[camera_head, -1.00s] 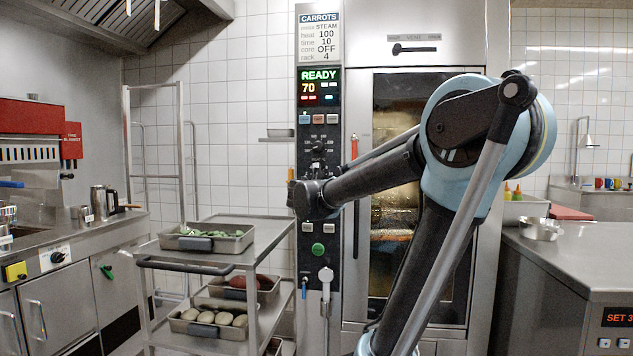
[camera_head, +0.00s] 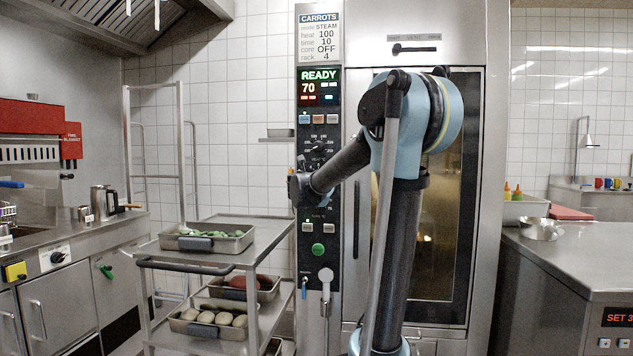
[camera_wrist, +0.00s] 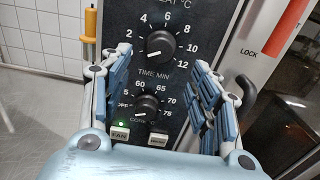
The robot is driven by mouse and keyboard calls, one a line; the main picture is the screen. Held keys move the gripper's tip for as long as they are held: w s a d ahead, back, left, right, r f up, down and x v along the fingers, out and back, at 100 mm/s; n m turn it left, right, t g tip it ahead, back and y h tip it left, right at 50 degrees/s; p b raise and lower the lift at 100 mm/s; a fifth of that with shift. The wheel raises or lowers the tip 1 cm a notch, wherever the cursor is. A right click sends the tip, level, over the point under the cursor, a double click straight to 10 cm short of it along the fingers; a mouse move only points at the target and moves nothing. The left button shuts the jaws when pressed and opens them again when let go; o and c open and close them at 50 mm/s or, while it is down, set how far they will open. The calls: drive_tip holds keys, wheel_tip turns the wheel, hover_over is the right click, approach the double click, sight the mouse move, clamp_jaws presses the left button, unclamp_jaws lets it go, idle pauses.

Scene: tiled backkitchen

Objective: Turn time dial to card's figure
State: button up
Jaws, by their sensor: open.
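The time dial (camera_wrist: 160,44) is a black knob in the wrist view, above the words TIME MIN, with figures 2 to 12 around it. Its white mark points to the lower left, below the 2. My gripper (camera_wrist: 160,62) is open, its blue pads on either side of the dial, apart from it. In the head view my gripper (camera_head: 300,188) is in front of the oven's control panel (camera_head: 318,268), and the time dial is hidden there. The card (camera_head: 319,37) reads CARROTS, steam, heat 100, time 10, core OFF, rack 4.
Below the time dial is the core dial (camera_wrist: 148,107), its mark towards OFF, with two buttons under it. The heat dial (camera_head: 318,147) is above. The oven door handle (camera_head: 356,220) is right of the panel. A trolley (camera_head: 205,258) with food trays stands left.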

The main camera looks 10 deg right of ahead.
drive_tip(key=x, duration=0.8)
drive_tip(key=shift+w, duration=0.2)
drive_tip(key=c, duration=1.1)
